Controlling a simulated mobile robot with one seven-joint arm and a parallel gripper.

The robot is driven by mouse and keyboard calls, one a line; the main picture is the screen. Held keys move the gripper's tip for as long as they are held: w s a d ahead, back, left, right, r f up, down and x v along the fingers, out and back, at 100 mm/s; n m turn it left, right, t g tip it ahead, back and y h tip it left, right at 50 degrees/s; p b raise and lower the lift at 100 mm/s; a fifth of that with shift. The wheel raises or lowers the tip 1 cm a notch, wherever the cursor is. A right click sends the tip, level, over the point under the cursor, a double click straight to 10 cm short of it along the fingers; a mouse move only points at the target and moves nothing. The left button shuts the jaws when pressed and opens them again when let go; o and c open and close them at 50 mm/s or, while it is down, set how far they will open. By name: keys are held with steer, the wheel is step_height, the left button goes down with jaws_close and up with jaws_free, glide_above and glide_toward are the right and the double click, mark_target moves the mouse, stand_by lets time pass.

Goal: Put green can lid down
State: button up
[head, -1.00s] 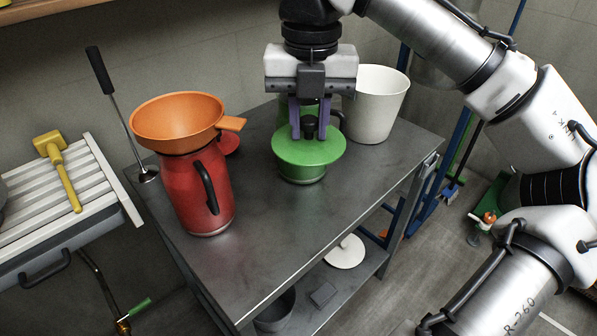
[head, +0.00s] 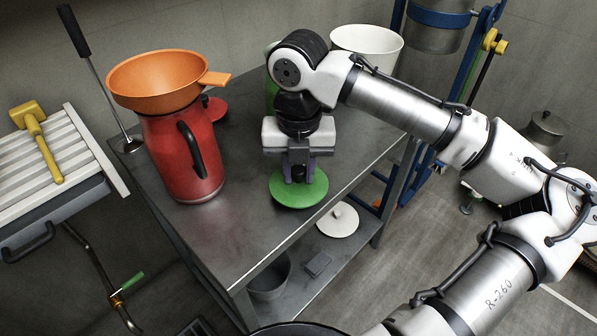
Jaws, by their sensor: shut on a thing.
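The green can lid (head: 298,194) is a round disc with a dark knob at its centre. It is low over the front part of the grey metal table (head: 235,232), and I cannot tell whether it touches the top. My gripper (head: 298,178) points down and is shut on the lid's knob. The green can (head: 271,92) stands behind my arm, mostly hidden by it.
A red can (head: 182,155) with an orange funnel (head: 155,80) on top stands left of the lid. A red lid (head: 214,109) lies behind it. A white bucket (head: 368,42) stands at the back right. A white lid (head: 338,219) and grey bucket (head: 268,278) are on the lower shelf.

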mark_target(298, 169)
steer(key=shift+f, duration=0.35)
steer(key=shift+f, duration=0.1)
steer(key=o, duration=1)
step_height(298, 169, up, 12)
steer(key=shift+r+p, duration=0.15)
steer(key=shift+p, duration=0.5)
